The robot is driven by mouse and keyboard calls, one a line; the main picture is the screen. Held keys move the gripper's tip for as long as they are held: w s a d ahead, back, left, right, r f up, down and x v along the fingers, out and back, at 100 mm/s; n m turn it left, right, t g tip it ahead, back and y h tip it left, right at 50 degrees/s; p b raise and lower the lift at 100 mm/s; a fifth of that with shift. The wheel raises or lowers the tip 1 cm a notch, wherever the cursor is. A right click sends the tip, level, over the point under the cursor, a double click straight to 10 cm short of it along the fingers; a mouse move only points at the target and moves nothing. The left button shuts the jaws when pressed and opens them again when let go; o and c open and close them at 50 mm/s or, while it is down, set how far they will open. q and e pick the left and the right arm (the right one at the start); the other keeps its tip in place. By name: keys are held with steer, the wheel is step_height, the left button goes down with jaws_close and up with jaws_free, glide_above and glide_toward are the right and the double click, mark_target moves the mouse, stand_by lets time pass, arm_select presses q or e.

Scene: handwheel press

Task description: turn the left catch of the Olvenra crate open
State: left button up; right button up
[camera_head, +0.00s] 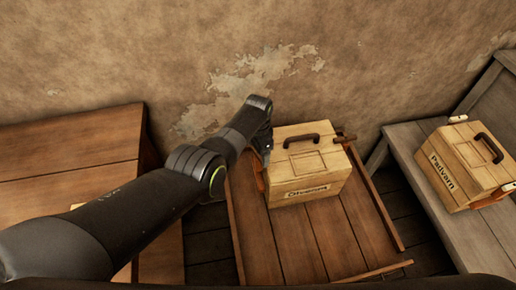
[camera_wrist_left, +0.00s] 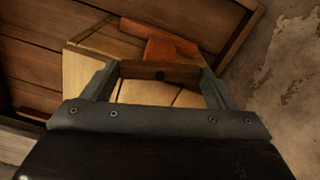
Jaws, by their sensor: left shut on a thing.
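The Olvenra crate (camera_head: 322,180) is a pale wooden box with a dark top handle (camera_head: 301,138) and its name on the front. My left gripper (camera_head: 264,152) is at the crate's left side. In the left wrist view its fingers (camera_wrist_left: 158,72) are shut on the dark brown wooden bar of the left catch (camera_wrist_left: 160,71), which lies across between them. An orange-brown piece (camera_wrist_left: 168,48) shows just beyond the bar. The right catch (camera_head: 345,139) is a brown bar at the crate's right side. My right gripper is not in view.
The crate stands on a reddish plank table (camera_head: 295,245) with raised edges. A brown wooden surface (camera_head: 70,150) is at the left. A plaster wall (camera_head: 370,60) rises behind.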

arm_select(q)
steer(key=shift+w+m, duration=0.1)
steer(key=shift+m, duration=0.7)
steer(key=o, duration=0.9)
steer(key=shift+o, duration=0.2)
steer(key=shift+r, duration=0.1)
step_height(320, 180, up, 6)
steer(key=p, duration=0.4)
step_height(320, 180, up, 11)
steer(key=shift+r+p, duration=0.15)
steer(key=shift+p, duration=0.2)
